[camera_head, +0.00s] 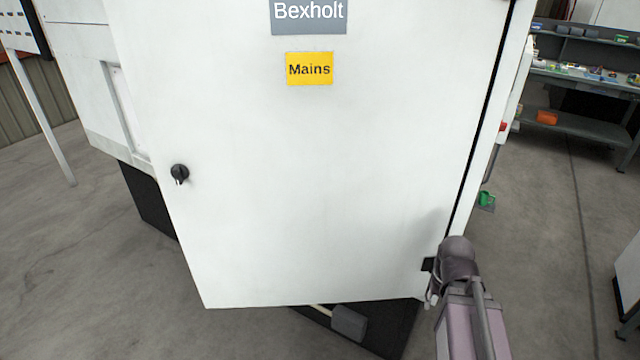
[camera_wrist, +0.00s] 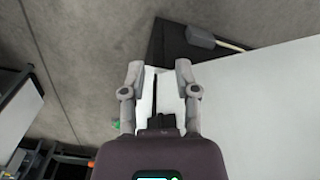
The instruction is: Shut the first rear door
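The white rear door (camera_head: 320,180) fills the middle of the head view, with a "Bexholt" label, a yellow "Mains" label and a black knob (camera_head: 180,173) near its left edge. It looks ajar: its bottom edge runs at an angle to the black plinth, and its left side stands out over the floor. My gripper (camera_head: 432,292) is low at that right edge. In the wrist view my gripper (camera_wrist: 158,68) has its fingers apart, on either side of the dark gap; contact is unclear.
The black plinth (camera_head: 385,335) and a grey box with a cable (camera_head: 348,322) sit under the door. The white machine body (camera_head: 85,90) extends at back left. Shelving with small items (camera_head: 580,125) stands at the right. Concrete floor is clear at left.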

